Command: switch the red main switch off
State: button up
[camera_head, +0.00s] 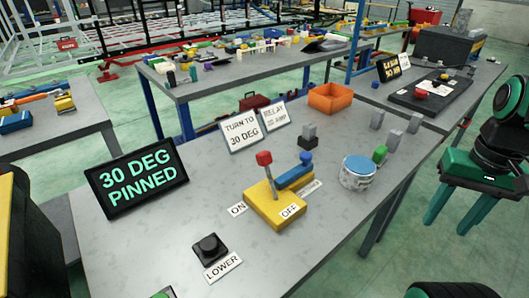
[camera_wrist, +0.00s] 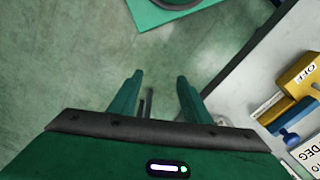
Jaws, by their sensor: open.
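The red-knobbed lever (camera_head: 264,159) stands on a yellow base (camera_head: 262,207) on the grey bench, with an ON label (camera_head: 237,209) at its left and an OFF label (camera_head: 289,211) at its right. The lever leans slightly left, toward the ON side. In the wrist view the yellow base (camera_wrist: 298,78) shows at the right edge with its OFF label; the red knob is not in that view. My gripper (camera_head: 450,222) is open and empty, pointing down over the floor beyond the bench's right edge, apart from the switch. Its two green fingers also show in the wrist view (camera_wrist: 160,78).
A blue block (camera_head: 294,177) with a blue knob sits right behind the yellow base. A blue-white can (camera_head: 357,172), grey blocks and a green-topped piece stand to the right. A black button (camera_head: 209,248), a 30 DEG PINNED sign (camera_head: 136,178) and an orange bin (camera_head: 330,98) are also on the bench.

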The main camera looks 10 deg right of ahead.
jog(key=w+a+r+n, duration=0.3)
jog(key=w+a+r, duration=0.1)
jog(key=w, duration=0.4)
jog(key=n, duration=1)
send_near(264, 152)
notch_tip(264, 152, down, 11)
jog(key=shift+w+r, duration=0.1)
jog(key=shift+r, duration=0.1)
